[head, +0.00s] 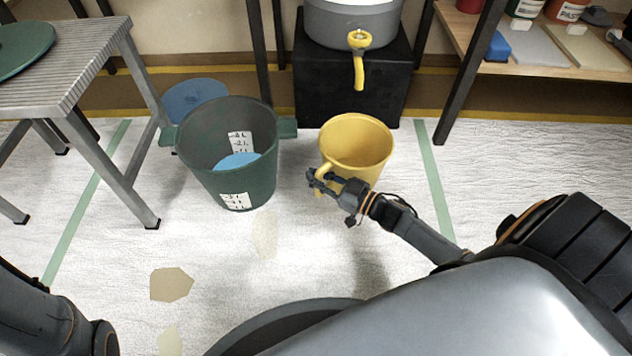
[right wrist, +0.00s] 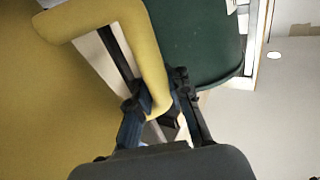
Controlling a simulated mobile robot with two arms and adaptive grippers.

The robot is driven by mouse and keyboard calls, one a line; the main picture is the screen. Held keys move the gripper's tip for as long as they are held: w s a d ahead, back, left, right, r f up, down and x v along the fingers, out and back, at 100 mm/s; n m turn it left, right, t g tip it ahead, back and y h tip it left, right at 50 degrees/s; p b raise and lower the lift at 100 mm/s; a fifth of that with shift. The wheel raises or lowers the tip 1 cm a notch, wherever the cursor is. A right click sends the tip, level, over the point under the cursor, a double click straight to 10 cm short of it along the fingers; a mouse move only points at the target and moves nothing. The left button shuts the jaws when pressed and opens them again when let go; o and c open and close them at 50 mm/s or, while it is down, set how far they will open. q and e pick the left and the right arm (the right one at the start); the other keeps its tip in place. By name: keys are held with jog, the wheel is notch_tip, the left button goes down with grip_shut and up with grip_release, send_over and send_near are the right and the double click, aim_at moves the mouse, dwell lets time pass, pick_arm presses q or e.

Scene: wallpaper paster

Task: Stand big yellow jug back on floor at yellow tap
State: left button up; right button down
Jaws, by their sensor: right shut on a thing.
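The big yellow jug (head: 357,140) is upright in the head view, with its open top toward me, in front of the black stand. Whether its base touches the floor I cannot tell. My right gripper (head: 320,183) is shut on the jug's handle, at the jug's left front. In the right wrist view the fingers (right wrist: 160,105) close around the lower part of the yellow handle (right wrist: 150,60). The yellow tap (head: 359,62) is on the grey tank, above and behind the jug. My left gripper is out of view; only part of my left arm shows.
A dark green bucket (head: 225,185) with some blue inside stands left of the jug. A blue round lid (head: 195,97) is behind it. A metal step stool (head: 105,62) is at left, a shelf (head: 545,70) at upper right. The floor right of the jug is clear.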

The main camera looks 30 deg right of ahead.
jog(key=shift+r, duration=0.15)
jog(key=shift+f, duration=0.2)
jog(key=c, duration=1.3)
grip_release()
jog(key=shift+o, duration=0.2)
